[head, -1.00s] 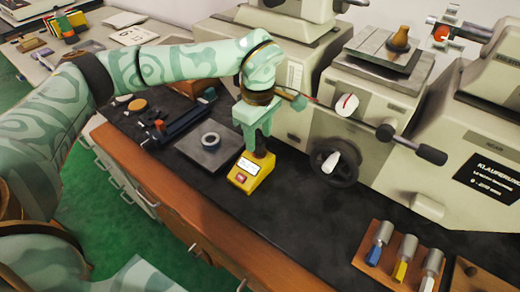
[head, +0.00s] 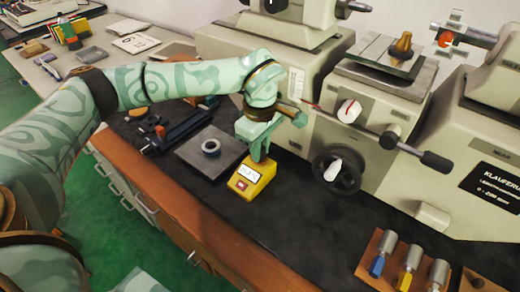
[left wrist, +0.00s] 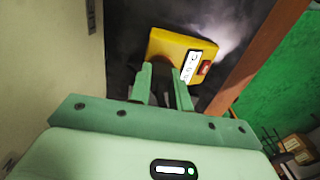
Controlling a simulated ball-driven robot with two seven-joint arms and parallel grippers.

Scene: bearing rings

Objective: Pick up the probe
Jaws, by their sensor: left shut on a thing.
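A yellow meter (head: 250,178) with a small lit display and a red button sits on the black bench top. It also shows in the left wrist view (left wrist: 181,56). My left gripper (head: 260,158) points down just over the back of the meter. In the left wrist view its two fingers (left wrist: 163,82) stand a little apart beside the yellow case, closed on the probe. The probe is mostly hidden by the fingers, and I cannot make out its shape. My right gripper is not in view.
A grey plate with a metal ring (head: 211,147) lies left of the meter. A large beige machine with a dark handwheel (head: 337,170) stands behind and to the right. A wooden rack (head: 385,278) holds colored-tip tools. The bench front is clear.

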